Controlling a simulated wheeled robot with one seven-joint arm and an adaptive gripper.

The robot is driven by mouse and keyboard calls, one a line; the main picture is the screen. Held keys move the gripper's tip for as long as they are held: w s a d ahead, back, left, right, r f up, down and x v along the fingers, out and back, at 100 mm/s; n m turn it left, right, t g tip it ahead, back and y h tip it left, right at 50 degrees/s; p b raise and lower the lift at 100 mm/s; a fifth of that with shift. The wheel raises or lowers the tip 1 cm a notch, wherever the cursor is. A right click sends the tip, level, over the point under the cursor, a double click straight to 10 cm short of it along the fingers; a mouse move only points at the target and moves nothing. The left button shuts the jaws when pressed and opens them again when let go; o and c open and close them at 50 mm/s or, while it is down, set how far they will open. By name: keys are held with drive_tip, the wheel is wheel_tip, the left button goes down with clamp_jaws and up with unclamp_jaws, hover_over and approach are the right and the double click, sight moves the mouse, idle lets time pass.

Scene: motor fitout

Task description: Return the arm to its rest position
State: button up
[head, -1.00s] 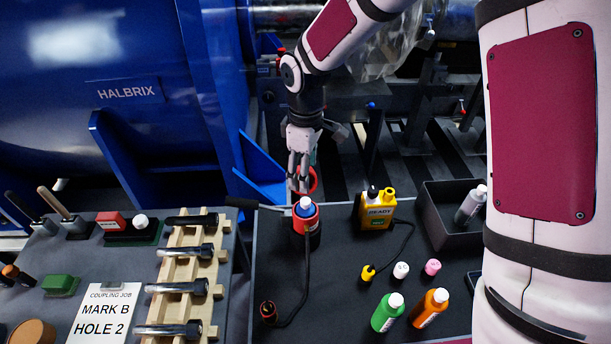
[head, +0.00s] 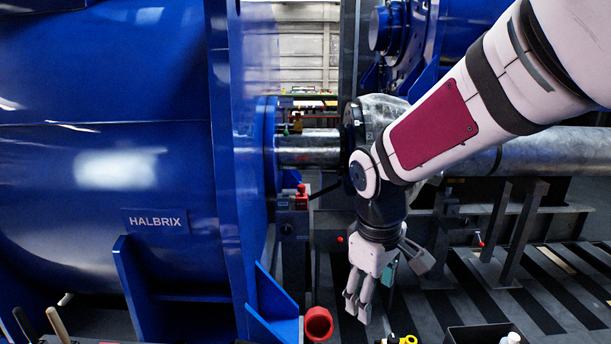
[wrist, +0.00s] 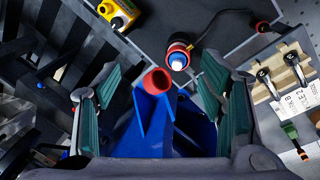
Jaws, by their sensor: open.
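My arm comes in from the upper right in the head view, and my gripper (head: 358,306) hangs from it, pointing down. It is to the right of a red open-ended cup (head: 318,323). In the wrist view my gripper (wrist: 162,95) has its two green-padded fingers spread wide, with nothing held between them. The red cup (wrist: 157,82) shows in the gap below, beside blue bracket plates. The red container with a blue and white top (wrist: 178,58) stands on the dark bench, apart from the fingers.
A large blue HALBRIX housing (head: 110,150) fills the left, with blue gussets (head: 272,300) at its foot. A steel shaft (head: 307,148) runs behind my arm. A yellow box (wrist: 118,12) is on the bench. A dark bin (head: 478,336) shows at the bottom edge.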

drive_tip(key=s+d+r+m+t+p, duration=0.1)
drive_tip(key=s+d+r+m, duration=0.1)
drive_tip(key=s, duration=0.5)
drive_tip(key=s+d+r+m+p, duration=0.1)
drive_tip(key=s+d+r+m, duration=0.2)
drive_tip(key=s, duration=0.4)
drive_tip(key=s+d+r+m+t+y, duration=0.1)
drive_tip(key=s+d+r+m, duration=0.1)
drive_tip(key=s+r, duration=0.3)
drive_tip(key=s+m, duration=0.1)
drive_tip(key=s, duration=0.1)
drive_tip(key=shift+s+d+r+m+t+p, duration=0.25)
drive_tip(key=shift+s+r+m+t+p, duration=0.05)
drive_tip(key=shift+s+r+m+p, duration=0.1)
